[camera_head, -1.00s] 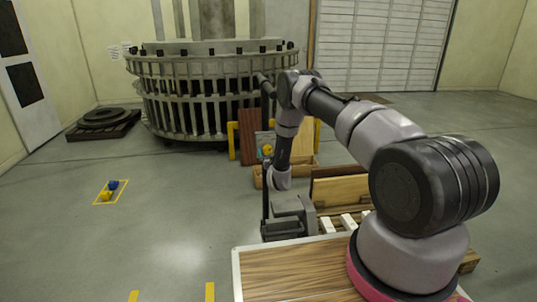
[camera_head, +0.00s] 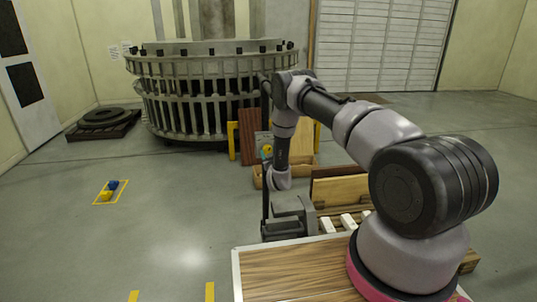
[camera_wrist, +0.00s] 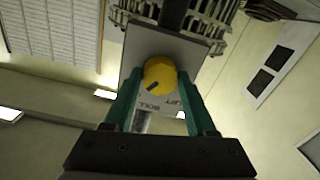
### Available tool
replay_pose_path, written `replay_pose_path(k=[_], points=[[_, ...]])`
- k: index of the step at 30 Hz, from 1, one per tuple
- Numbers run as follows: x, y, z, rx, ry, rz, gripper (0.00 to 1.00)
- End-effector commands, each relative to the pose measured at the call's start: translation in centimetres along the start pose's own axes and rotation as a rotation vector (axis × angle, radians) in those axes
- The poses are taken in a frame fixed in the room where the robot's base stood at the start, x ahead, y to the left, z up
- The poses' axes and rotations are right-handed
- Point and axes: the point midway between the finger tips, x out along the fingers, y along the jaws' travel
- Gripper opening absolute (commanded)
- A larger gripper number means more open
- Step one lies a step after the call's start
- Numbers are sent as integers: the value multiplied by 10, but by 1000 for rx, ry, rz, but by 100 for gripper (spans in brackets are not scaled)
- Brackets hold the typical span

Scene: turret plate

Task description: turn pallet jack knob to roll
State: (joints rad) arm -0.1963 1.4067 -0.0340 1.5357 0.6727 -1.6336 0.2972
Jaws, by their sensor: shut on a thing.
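In the wrist view the knob (camera_wrist: 159,76) is a round yellow dial with a dark pointer line. It sits on a grey plate (camera_wrist: 188,50) with upside-down lettering that reads ROLL and LIFT. The pointer slants toward the lower left, on the ROLL side. My gripper (camera_wrist: 160,85) has its two teal fingers on either side of the knob and is shut on it. In the head view the pallet jack (camera_head: 290,210) stands beyond the wooden tabletop. The yellow knob (camera_head: 267,150) shows small beside my wrist link. My fingers are not clear there.
A wooden tabletop (camera_head: 285,270) lies in front, with wooden boards (camera_head: 340,188) behind it. A large round slatted metal structure (camera_head: 205,95) stands at the back. The floor at left is mostly clear.

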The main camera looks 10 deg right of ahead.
Motion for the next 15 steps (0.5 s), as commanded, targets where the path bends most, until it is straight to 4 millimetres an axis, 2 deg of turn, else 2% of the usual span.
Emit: replay_pose_path(k=[15], points=[[0,0,0,-429,-5,-1,1]])
